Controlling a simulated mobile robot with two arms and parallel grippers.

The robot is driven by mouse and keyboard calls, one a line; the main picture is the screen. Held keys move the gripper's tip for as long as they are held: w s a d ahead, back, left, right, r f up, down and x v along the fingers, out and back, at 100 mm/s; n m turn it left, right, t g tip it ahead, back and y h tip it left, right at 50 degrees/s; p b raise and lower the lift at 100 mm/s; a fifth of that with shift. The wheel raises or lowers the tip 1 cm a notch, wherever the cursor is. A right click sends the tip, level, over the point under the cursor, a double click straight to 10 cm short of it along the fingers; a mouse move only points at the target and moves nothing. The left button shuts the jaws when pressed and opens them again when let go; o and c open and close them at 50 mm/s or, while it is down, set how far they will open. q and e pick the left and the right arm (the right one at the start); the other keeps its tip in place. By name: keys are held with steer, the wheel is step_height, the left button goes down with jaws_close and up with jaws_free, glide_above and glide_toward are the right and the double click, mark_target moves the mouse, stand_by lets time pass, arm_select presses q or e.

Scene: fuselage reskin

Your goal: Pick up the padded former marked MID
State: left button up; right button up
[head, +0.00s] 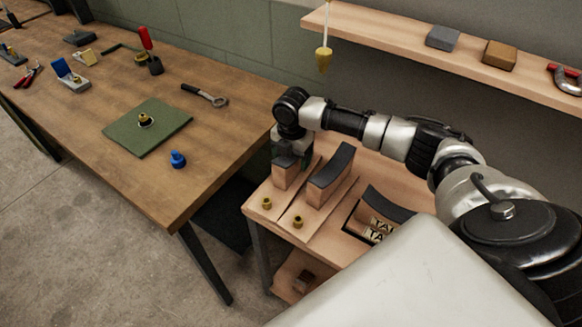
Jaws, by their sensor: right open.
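Several wooden formers with dark curved pads stand on a small wooden stand (262,214). The leftmost former (281,178) is partly hidden by my right gripper (291,152), which is open, points down and is right at its top. I cannot tell whether the fingers touch it. A middle former (327,183) stands upright just to the right. A third former (386,208) lies further right with labels that begin "TA". I cannot read MID on any former. My left gripper is not in view.
Brass knobs (298,221) sit on the stand's front boards. A workbench (215,133) at the left holds a green mat (165,130), a blue-topped piece (178,159) and several tools. A shelf (400,47) runs behind my right arm, with a brass plumb bob (324,60) hanging near its left end.

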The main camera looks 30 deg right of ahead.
steer(key=shift+f, duration=0.5)
steer(key=shift+w+r, duration=0.1)
steer(key=c, duration=1.4)
